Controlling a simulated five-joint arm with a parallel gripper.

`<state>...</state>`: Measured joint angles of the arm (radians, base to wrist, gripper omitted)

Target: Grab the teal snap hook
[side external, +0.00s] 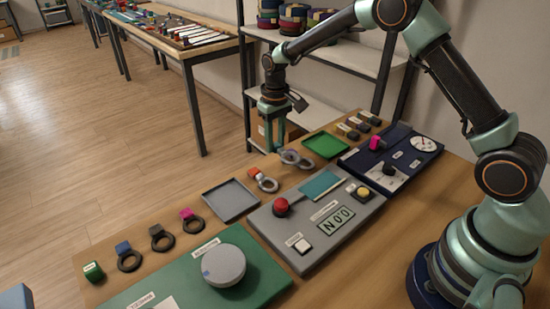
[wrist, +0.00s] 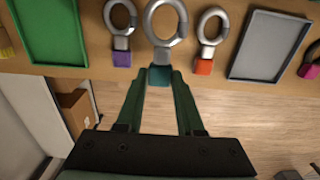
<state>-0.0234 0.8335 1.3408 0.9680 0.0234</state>
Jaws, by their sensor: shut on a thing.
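The teal snap hook has a teal block (wrist: 160,76) and a large silver ring (wrist: 165,22) in the wrist view. My gripper (wrist: 162,78) is shut on its teal block, with one dark green finger on each side. The ring points away from my gripper. In the side view my gripper (side external: 275,148) is pointing down at the far edge of the table, by silver rings (side external: 290,157). The teal block cannot be made out there. Whether the hook touches the table is unclear.
A purple-block hook (wrist: 121,58) and an orange-block hook (wrist: 204,66) flank the teal one closely. A green tray (side external: 325,145) and a grey tray (side external: 231,201) lie nearby. Control panels (side external: 318,215) fill the nearer tabletop. A shelf (side external: 310,108) stands behind my gripper.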

